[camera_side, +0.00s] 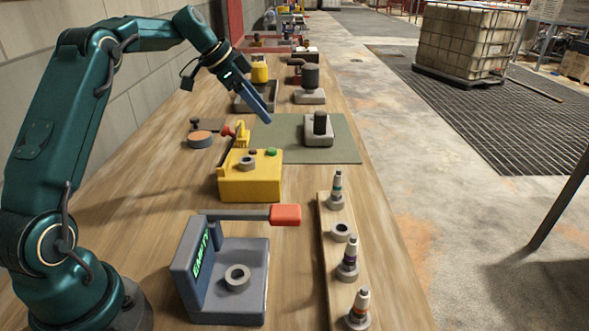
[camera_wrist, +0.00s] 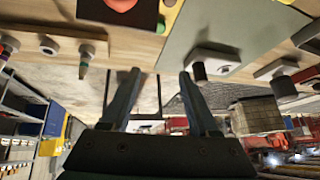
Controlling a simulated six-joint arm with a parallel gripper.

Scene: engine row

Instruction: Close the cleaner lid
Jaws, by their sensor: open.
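A yellow box (camera_side: 250,180), which looks like the cleaner, sits on the bench with a ring and a green button on top. A yellow arm-like part (camera_side: 242,134) with a red knob (camera_side: 228,131) stands raised at its back; it looks like the lid, swung open. My gripper (camera_side: 266,117) is in the air above and behind the box, over the green mat, touching nothing. In the wrist view my gripper (camera_wrist: 160,75) shows two fingers spread apart with nothing between them. Part of the yellow box (camera_wrist: 171,14) shows at the top edge there.
A grey-blue machine (camera_side: 255,260) with an "EMPTY" display and red-ended arm (camera_side: 285,214) stands in front. A wooden strip (camera_side: 327,255) with several plugs runs along the right. A green mat (camera_side: 345,150) holds a grey block with a black cylinder (camera_side: 320,123). More fixtures stand behind.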

